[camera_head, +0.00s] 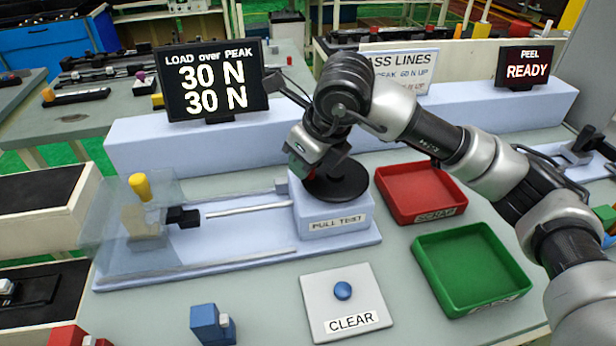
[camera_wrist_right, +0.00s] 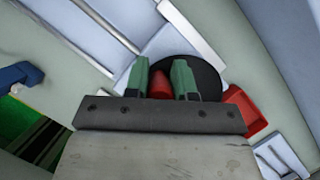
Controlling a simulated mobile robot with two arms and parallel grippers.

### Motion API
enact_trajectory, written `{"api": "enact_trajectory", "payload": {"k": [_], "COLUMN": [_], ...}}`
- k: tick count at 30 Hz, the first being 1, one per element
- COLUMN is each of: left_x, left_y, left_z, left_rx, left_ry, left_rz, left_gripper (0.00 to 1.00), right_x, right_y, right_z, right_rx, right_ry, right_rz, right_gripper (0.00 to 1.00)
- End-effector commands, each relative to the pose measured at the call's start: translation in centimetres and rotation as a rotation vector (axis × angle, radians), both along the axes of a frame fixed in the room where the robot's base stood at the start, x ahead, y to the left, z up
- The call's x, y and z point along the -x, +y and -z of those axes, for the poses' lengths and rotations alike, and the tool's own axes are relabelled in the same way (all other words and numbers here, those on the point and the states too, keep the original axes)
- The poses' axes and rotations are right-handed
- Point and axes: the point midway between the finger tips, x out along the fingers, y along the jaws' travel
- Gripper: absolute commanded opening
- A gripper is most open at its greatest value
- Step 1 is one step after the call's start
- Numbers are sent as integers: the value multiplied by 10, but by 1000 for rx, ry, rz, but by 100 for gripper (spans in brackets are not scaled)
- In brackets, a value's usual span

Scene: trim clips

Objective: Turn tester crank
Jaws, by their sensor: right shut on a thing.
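The pull tester (camera_head: 250,255), labelled PULL TEST, stands mid-table with a black crank disc (camera_head: 352,184) on its block. The disc also shows in the wrist view (camera_wrist_right: 207,72). My right gripper (camera_head: 310,172) is over the disc. In the wrist view its green fingers (camera_wrist_right: 160,85) are shut on the red crank handle (camera_wrist_right: 160,82). A yellow-topped piece (camera_head: 140,188) stands behind a clear guard at the tester's left, beside a black jaw (camera_head: 183,216). The display (camera_head: 211,80) reads load 30 N over peak 30 N. My left gripper is not in view.
A red SCRAP tray (camera_head: 461,208) and a green tray (camera_head: 520,292) are right of the tester. A CLEAR plate (camera_head: 320,318) with a blue button and a blue piece (camera_head: 212,325) are in front. A screen (camera_head: 524,67) reads PEEL READY. My arm partly hides the PASS LINES sign (camera_head: 420,58).

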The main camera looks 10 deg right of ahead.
Motion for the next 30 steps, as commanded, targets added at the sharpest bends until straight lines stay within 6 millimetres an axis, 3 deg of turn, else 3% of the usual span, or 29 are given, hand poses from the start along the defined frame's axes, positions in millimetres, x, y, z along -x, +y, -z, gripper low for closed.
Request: {"api": "enact_trajectory", "payload": {"k": [1, 10, 30], "left_x": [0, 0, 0], "left_y": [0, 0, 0], "left_z": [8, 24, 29], "left_rx": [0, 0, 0], "left_ry": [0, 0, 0], "left_rz": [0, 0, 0], "left_gripper": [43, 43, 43], "right_x": [-2, -10, -13], "right_y": [0, -3, -5], "right_z": [2, 0, -2], "right_rx": [-1, -1, -2], "right_ry": [-6, -4, -2], "right_rz": [35, 207, 279], "right_gripper": [1, 1, 1]}}
